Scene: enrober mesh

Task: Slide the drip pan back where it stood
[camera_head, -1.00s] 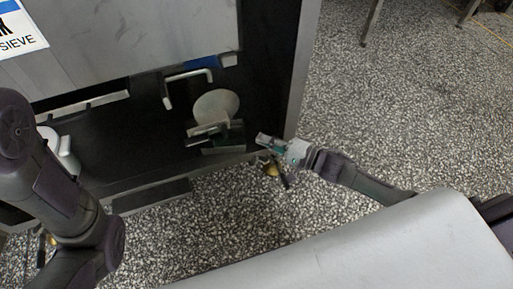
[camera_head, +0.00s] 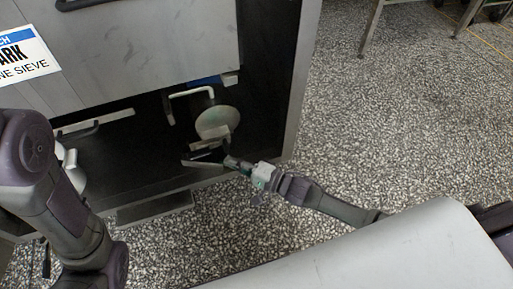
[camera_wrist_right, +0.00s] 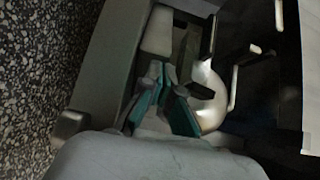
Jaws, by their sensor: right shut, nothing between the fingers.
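My right gripper (camera_head: 231,162) is shut and empty at the right front of the dark opening low in the machine. Its teal fingers also show in the wrist view (camera_wrist_right: 162,80). Just left of the fingertips is a low flat metal part with a raised bar (camera_head: 203,160), which looks like the drip pan; the gripper partly hides it. I cannot tell whether they touch. A round pale disc (camera_head: 216,121) stands just behind and also shows beside the fingers in the wrist view (camera_wrist_right: 211,95). My left gripper is out of view.
A pale bent handle (camera_head: 190,92) is above the disc. The machine's side post (camera_head: 301,85) rises right of the opening. A low step (camera_head: 153,209) lies in front. Speckled floor to the right is clear up to a metal table leg (camera_head: 371,28).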

